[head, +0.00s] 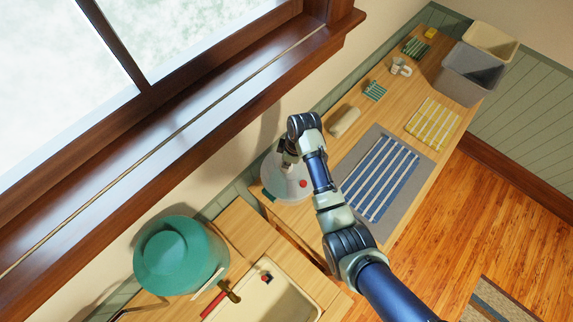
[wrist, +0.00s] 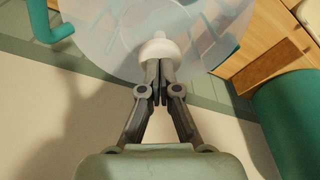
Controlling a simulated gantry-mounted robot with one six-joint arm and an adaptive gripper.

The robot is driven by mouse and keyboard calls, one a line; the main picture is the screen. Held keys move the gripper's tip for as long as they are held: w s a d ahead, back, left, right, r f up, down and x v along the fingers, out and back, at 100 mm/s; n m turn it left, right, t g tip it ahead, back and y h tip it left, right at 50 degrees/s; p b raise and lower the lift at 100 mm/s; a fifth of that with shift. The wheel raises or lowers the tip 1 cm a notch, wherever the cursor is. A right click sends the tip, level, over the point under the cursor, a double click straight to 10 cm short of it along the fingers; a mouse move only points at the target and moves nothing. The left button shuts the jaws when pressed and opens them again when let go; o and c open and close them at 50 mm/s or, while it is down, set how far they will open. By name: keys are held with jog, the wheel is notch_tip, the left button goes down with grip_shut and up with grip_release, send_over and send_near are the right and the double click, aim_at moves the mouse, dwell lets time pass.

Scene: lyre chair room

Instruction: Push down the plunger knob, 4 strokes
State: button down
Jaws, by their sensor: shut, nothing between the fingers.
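A clear, rounded vessel (head: 280,185) stands on the wooden counter against the wall in the head view, with a red spot (head: 303,184) on its near side. The wrist view shows its clear top (wrist: 100,25) from above, with teal parts beneath. The white plunger knob (wrist: 159,47) stands up at the middle of that top. My gripper (wrist: 159,68) is shut and empty, its fingertips right at the knob in the wrist view. I cannot tell whether they touch it. In the head view, my gripper (head: 287,160) is over the vessel and hides the knob.
A teal round container (head: 180,255) and a sink (head: 275,292) are at the lower left of the head view. A blue striped mat (head: 378,180) lies right of the vessel. A tan block (head: 344,121), a yellow striped cloth (head: 433,123) and a grey bin (head: 468,74) are farther back.

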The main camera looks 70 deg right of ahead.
jog(key=shift+f, duration=0.35)
jog(key=p+v, duration=0.2)
jog(key=w+p+v, duration=0.1)
jog(key=p+v, duration=0.1)
jog(key=shift+s+r+p, duration=0.1)
jog(key=shift+r+p, duration=0.3)
jog(key=shift+r, duration=0.05)
jog(key=shift+f, duration=0.1)
jog(key=shift+s+b+x, duration=0.25)
jog(key=shift+b+x, duration=0.55)
jog(key=shift+x, duration=0.35)
jog(key=shift+s+b+x, duration=0.2)
jog(key=shift+b+x, duration=0.55)
jog(key=shift+x, duration=0.35)
jog(key=p+v, duration=0.2)
jog(key=w+p+v, duration=0.1)
jog(key=p+v, duration=0.1)
jog(key=shift+s+r+p, duration=0.1)
jog(key=shift+r+p, duration=0.25)
jog(key=shift+p, duration=0.05)
jog(key=shift+f, duration=0.15)
